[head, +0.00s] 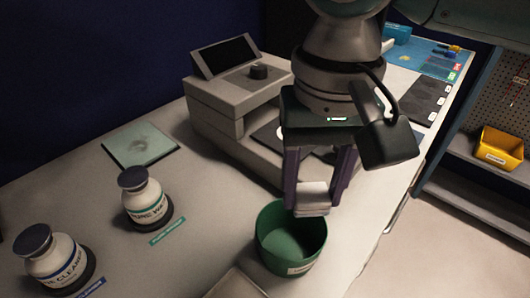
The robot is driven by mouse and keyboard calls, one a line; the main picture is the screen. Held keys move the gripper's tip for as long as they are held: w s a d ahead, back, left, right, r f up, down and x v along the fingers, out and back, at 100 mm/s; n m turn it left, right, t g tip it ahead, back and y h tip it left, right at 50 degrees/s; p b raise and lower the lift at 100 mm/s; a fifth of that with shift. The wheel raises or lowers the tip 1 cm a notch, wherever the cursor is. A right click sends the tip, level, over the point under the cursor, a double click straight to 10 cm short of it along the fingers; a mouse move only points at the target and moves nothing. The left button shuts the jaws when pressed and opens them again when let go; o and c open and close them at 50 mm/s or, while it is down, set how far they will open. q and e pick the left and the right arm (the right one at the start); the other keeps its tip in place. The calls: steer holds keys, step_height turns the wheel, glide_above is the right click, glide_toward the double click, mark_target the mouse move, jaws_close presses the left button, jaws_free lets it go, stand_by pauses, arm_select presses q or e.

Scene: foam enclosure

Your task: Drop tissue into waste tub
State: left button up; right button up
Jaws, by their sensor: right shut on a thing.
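The waste tub is a green round tub (291,240) with a small white label, standing near the front edge of the table. My right gripper (314,196) points down above the tub's back right rim. Its purple fingers are shut on a white folded tissue (313,199), which hangs between the fingertips. The tissue's lower end is over or just at the tub's rim; the exact height cannot be told. The inside of the tub looks empty where it shows. My left gripper is not in view.
Two white bottles with dark caps stand left, one (147,199) by a green label, one (54,261) nearer. A grey device with a screen (227,56) stands behind my right arm. A glass plate (140,144) lies at left. A yellow bin (499,148) sits on a shelf at right.

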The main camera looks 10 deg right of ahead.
steer(key=o, duration=1.3)
steer(key=shift+r, duration=0.1)
step_height(320, 180, up, 10)
steer(key=shift+f, duration=0.1)
steer(key=s+a+f+n+t+y, duration=0.2)
steer(key=s+a+f+n+y, duration=0.25)
steer(key=s+f, duration=0.3)
steer(key=s+d+f+m+t+h, duration=0.1)
steer(key=s+d+f+h, duration=0.1)
steer(key=s+d, duration=0.4)
steer(key=s+d+f+t+h, duration=0.1)
steer(key=s+d+f+h, duration=0.15)
steer(key=d, duration=0.45)
steer(key=r+p, duration=3.8)
steer(key=shift+a+r, duration=0.1)
steer(key=shift+a, duration=0.1)
